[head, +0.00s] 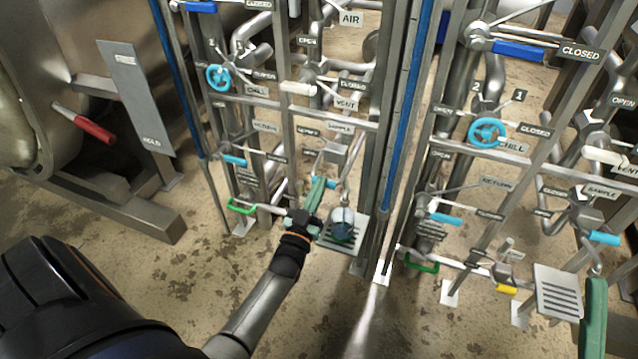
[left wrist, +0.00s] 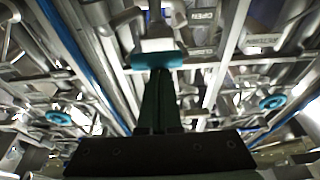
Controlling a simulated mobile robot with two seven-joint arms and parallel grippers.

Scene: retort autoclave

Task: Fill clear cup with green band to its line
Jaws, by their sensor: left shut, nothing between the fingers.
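The clear cup with the green band (head: 342,231) stands on the slatted drip tray (head: 325,240) of the left pipe rack, under the sample spout. Its line and fill level are too small to read. My left gripper (head: 319,184) is shut and empty, just left of the cup. Its fingertips are at a blue valve lever (head: 332,184) near the SAMPLE tag. In the left wrist view the closed fingers (left wrist: 159,85) reach up to a blue lever (left wrist: 157,60); contact is unclear. A green piece (head: 594,318) at the lower right may be my right gripper.
A similar rack stands to the right, with its own slatted tray (head: 559,292) and blue wheel (head: 487,132). The left rack has a blue wheel (head: 219,77) and a green lever (head: 241,207). A red handle (head: 95,130) sticks out at left. The front floor is bare.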

